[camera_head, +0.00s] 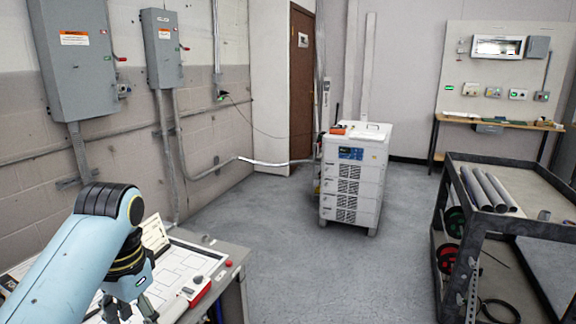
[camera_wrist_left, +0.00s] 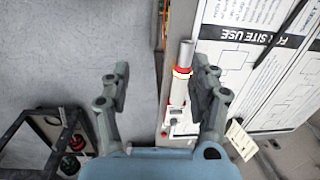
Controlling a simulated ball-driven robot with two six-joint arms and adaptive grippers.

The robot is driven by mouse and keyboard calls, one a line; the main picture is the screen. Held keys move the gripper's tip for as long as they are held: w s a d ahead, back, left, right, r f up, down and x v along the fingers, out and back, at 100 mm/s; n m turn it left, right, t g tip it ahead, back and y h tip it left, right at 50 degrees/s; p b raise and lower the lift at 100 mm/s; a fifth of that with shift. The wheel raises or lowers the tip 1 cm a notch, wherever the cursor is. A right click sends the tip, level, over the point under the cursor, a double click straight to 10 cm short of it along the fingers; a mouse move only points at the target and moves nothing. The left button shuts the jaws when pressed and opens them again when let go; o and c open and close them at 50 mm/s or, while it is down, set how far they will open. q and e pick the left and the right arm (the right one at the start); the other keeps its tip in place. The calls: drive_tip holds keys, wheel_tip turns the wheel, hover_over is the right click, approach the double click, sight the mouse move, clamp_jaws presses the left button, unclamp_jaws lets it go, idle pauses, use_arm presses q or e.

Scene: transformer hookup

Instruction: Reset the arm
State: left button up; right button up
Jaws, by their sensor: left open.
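My left arm (camera_head: 85,255) reaches in from the left in the head view, bent down over the work table (camera_head: 237,255). My left gripper (camera_head: 130,309) is low in that view, above the table. In the left wrist view the left gripper (camera_wrist_left: 162,82) has its two fingers wide apart, with nothing held between them. A grey rod-like tool (camera_wrist_left: 186,55) with a lit red and yellow band lies below, near the right finger. I cannot tell its distance from the fingers. My right arm is not in view.
Printed sheets (camera_wrist_left: 250,65) cover the table. A white cabinet unit (camera_head: 352,185) stands on the open grey floor. A dark cart (camera_head: 480,225) with pipes is at right. Grey boxes (camera_head: 75,70) hang on the left wall. A bench (camera_head: 500,123) stands at the back.

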use_arm(q)
drive_tip(key=s+a+r+n+t, duration=0.1)
drive_tip(key=s+r+n+t, duration=0.1)
drive_tip(key=s, duration=0.9)
drive_tip(key=s+a+r+n+t, duration=0.1)
drive_tip(key=s+t, duration=0.1)
drive_tip(key=s, duration=0.9)
drive_tip(key=s+a+f+g+b, duration=0.15)
drive_tip(key=f+b, duration=0.35)
drive_tip(key=f, duration=1.4)
drive_tip(key=s+a+f+b, duration=0.15)
drive_tip(key=f+b, duration=0.45)
drive_tip(key=f, duration=1.3)
drive_tip(key=s+f+b, duration=0.3)
drive_tip(key=s+f, duration=0.5)
drive_tip(key=f, duration=0.3)
drive_tip(key=s+f+g+b, duration=0.1)
drive_tip(key=s+f+b, duration=0.3)
drive_tip(key=s+f, duration=0.5)
wheel_tip(320, 180, down, 2)
drive_tip(key=shift+s+a+f+n, duration=0.15)
drive_tip(key=shift+a+f+n, duration=0.15)
drive_tip(key=shift+a, duration=0.15)
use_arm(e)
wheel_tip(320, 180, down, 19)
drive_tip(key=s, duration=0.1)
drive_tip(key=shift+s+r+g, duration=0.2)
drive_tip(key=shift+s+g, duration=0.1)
